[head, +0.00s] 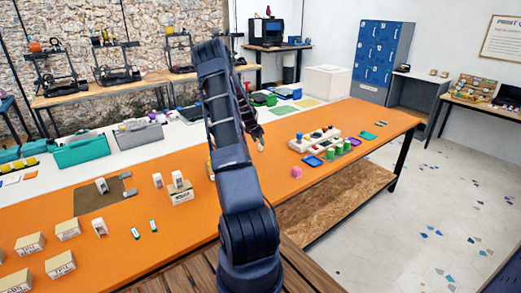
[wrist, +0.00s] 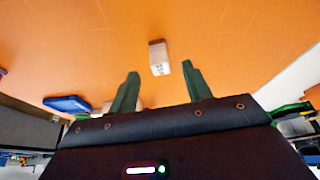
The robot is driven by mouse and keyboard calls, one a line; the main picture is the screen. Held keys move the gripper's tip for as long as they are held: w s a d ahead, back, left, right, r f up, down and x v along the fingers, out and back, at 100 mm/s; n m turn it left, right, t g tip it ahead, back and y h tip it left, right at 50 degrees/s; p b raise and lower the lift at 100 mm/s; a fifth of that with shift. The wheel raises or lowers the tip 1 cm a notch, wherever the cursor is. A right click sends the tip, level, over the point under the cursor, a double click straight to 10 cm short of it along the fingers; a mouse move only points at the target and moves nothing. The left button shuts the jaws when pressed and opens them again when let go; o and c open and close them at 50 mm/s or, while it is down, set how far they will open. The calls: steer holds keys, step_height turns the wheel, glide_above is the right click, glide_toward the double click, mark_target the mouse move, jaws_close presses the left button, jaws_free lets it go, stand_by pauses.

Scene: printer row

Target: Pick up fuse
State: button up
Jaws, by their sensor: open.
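No thing can be surely told as the fuse. In the wrist view a small pale block (wrist: 157,54) with a dark mark on one end lies on the orange tabletop, in line with the gap between my fingers; it may be the fuse. My gripper (wrist: 160,78) is open and empty, its two dark green fingers apart on either side of that line. In the head view my gripper (head: 259,138) hangs over the table's middle, partly hidden by my arm. Two small green and white pieces (head: 135,233) (head: 153,226) lie at the front left.
Labelled boxes (head: 67,229) stand at left. A dark mat (head: 100,197) lies behind them. Much of the tabletop is clear.

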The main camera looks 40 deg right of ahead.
mark_target(260, 146)
steer(key=shift+x, duration=2.7)
steer(key=shift+r, duration=0.1)
steer(key=shift+c, duration=0.4)
steer(key=c, duration=1)
